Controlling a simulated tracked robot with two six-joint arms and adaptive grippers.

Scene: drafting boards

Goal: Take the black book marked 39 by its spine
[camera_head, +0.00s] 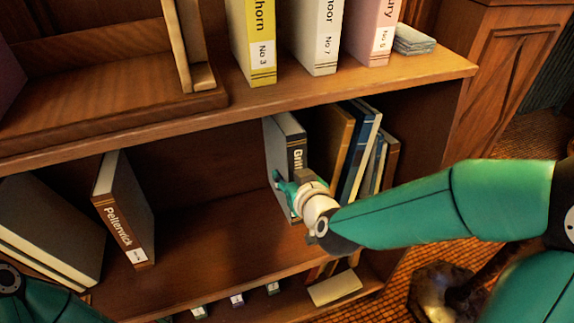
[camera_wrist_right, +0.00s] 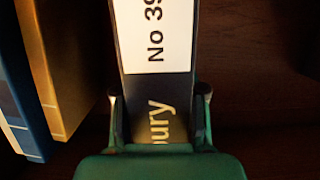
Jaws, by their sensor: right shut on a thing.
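The black book (camera_head: 297,152) stands upright on the middle shelf, its dark spine facing out and its pale grey side showing. Its lettering is partly hidden by my right gripper (camera_head: 287,186). In the right wrist view the spine (camera_wrist_right: 155,85) carries a white label reading "No 39" and gold letters ending in "ury". The two fingers of my right gripper (camera_wrist_right: 159,100) lie on either side of the spine and are shut on it. My left gripper is not in view.
Brown and blue books (camera_head: 357,160) lean just right of the black book. A brown-spined book (camera_head: 120,225) leans at the shelf's left, with bare shelf between. The upper shelf's edge (camera_head: 290,103) runs above my right gripper. More books stand on the shelf below.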

